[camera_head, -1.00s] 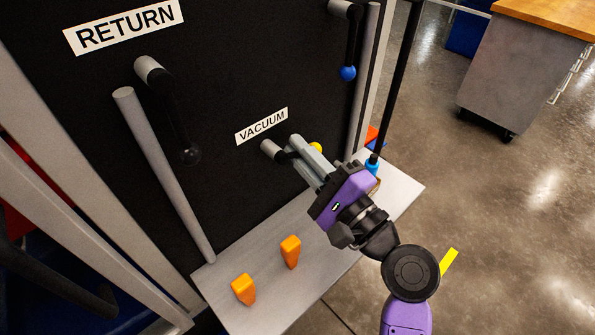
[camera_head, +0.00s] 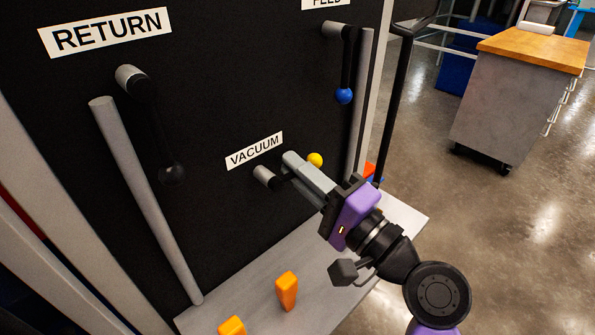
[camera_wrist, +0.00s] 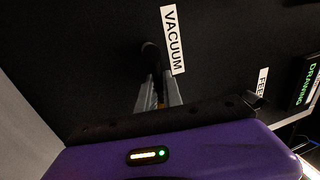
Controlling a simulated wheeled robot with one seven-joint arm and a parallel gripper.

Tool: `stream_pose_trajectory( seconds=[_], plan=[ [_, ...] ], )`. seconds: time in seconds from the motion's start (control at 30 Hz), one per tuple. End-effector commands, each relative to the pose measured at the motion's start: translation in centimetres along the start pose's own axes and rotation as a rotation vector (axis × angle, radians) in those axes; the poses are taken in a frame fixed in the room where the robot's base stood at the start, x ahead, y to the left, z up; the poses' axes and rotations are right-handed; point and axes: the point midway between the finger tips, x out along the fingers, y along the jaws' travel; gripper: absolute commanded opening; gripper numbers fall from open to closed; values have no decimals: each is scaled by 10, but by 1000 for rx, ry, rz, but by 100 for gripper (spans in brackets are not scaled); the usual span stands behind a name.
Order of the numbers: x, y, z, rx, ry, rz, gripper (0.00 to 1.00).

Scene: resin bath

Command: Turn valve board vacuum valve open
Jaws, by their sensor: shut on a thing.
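The vacuum valve has a short grey hub (camera_head: 265,177) below the VACUUM label (camera_head: 254,151) on the black valve board. Its dark lever points right and slightly up in the head view, ending in a yellow ball (camera_head: 315,160). My gripper (camera_head: 290,163) is shut on the lever between hub and ball, and its fingers hide most of the lever. In the wrist view, my grey fingers (camera_wrist: 160,92) stand at the dark valve part (camera_wrist: 150,52) beside the label. The lever's grip point is hard to see there.
The return valve (camera_head: 172,174) hangs lever-down at left, the feed valve (camera_head: 344,95) lever-down at right. Grey vertical pipes (camera_head: 145,200) stand out from the board. Orange pieces (camera_head: 286,291) rest on the grey shelf (camera_head: 250,300) below. Open floor lies right.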

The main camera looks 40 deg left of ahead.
Motion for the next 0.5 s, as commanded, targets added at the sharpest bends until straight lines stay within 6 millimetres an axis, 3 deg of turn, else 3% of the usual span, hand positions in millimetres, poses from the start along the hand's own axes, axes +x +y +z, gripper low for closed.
stream_pose_trajectory(
  seconds=[0.2, 0.23, 0.3, 0.5],
  plan=[
    [0, 0, 0, -1, -1, 1, 0],
    [0, 0, 0, -1, -1, 1, 16],
    [0, 0, 0, -1, -1, 0, 30],
    [0, 0, 0, 0, 0, 0, 32]
  ],
)
